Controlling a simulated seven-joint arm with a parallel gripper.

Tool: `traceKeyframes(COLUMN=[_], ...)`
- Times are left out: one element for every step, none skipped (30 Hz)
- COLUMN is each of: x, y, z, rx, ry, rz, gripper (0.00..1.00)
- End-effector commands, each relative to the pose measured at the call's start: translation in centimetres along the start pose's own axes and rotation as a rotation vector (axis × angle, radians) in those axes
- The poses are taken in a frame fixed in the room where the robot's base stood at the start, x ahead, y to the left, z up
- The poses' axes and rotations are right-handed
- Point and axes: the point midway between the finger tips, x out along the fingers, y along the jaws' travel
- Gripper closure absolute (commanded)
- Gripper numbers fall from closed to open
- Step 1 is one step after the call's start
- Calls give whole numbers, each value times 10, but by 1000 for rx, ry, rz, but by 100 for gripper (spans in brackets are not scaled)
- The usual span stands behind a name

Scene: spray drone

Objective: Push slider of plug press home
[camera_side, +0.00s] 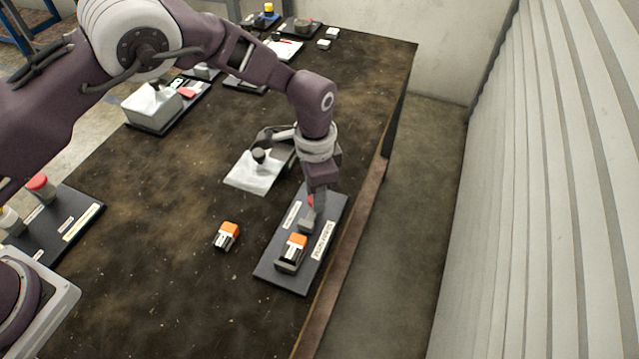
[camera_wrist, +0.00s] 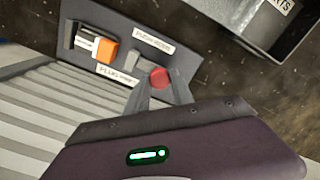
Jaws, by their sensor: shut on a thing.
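The plug press is a dark base plate (camera_side: 275,265) near the table's right edge, with white labels on it; it also shows in the wrist view (camera_wrist: 112,22). An orange, white and black plug (camera_side: 292,250) sits at its front end and also shows in the wrist view (camera_wrist: 98,44). A grey slider block (camera_side: 305,224) stands behind the plug, with a gap in the wrist view. My gripper (camera_side: 315,207), pointing down, is shut on the red knob (camera_wrist: 160,77) at the slider. The fingers partly hide the knob and slider.
A second orange and white plug (camera_side: 226,236) lies loose on the table left of the press. A white tray (camera_side: 250,178) is behind it. The table edge and a corrugated wall (camera_side: 545,200) are to the right.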

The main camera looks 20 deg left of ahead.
Motion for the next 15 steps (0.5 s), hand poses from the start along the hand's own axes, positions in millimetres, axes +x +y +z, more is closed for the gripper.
traceKeyframes(x=[-1, -1, -1, -1, -1, 0, -1, -1, 0, 0, 0, 0, 0, 0, 0], y=[8, 12, 16, 19, 22, 24, 25, 26, 26, 26, 27, 27, 27, 27, 28], z=[7, 10, 14, 16, 18, 20, 21, 21, 22, 22, 22, 22, 22, 22, 23], rx=[0, 1, 0, 0, 1, 2, 2, 2, 2, 2, 2, 2, 2, 3, 3], ry=[-3, -3, -3, -3, -3, -2, -2, -2, -3, -3, -4, -5, -6, -6, -7], rz=[2, 2, 2, 1, 1, 1, 1, 1, 1, 2, 2, 3, 4, 4, 5], gripper=[100, 100, 100, 100, 100, 100, 100, 100, 100, 100, 100, 100, 100, 100, 100])
